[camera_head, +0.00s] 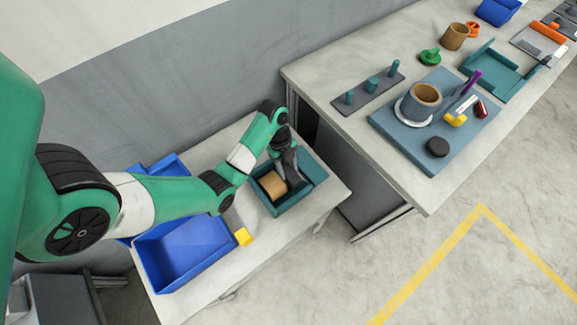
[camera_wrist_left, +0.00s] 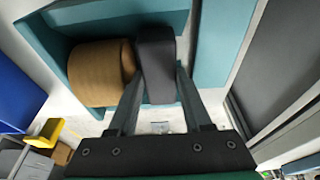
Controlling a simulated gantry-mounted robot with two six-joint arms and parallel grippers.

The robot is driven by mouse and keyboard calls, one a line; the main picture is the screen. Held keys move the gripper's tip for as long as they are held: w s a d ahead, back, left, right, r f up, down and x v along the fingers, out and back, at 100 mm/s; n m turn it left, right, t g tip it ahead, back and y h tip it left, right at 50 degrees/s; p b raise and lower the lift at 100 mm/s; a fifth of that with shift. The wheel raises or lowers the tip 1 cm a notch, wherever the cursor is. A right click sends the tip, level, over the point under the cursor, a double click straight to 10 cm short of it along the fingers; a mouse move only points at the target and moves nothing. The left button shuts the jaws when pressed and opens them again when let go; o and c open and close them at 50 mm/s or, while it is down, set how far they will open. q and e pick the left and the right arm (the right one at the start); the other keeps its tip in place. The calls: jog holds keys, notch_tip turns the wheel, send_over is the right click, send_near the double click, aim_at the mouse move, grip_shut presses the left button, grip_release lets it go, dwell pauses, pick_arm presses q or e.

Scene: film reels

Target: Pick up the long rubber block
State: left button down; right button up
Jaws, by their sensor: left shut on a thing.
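The long rubber block (camera_wrist_left: 156,62) is dark grey. In the left wrist view it lies between the fingers of my left gripper (camera_wrist_left: 160,84), which is shut on it. In the head view the left gripper (camera_head: 290,174) reaches down into a teal tray (camera_head: 318,172) on the small table, and the dark block is hard to tell from the fingers there. A tan cylinder (camera_head: 272,185) lies in the same tray, left of the gripper. It also shows close beside the block in the left wrist view (camera_wrist_left: 100,72). My right gripper is not in view.
A blue bin (camera_head: 187,250) and a small yellow piece (camera_head: 243,237) are left of the tray.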

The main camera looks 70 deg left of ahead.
aim_at(291, 173)
pick_arm(q)
jog(key=shift+r, duration=0.1)
notch_tip(291, 173, up, 4)
jog(key=p, duration=0.4)
jog(key=shift+r, duration=0.2)
jog(key=s+d+r+p, duration=0.7)
jog(key=d+r+p, duration=0.2)
jog(key=d, duration=0.3)
jog(key=shift+p, duration=0.75)
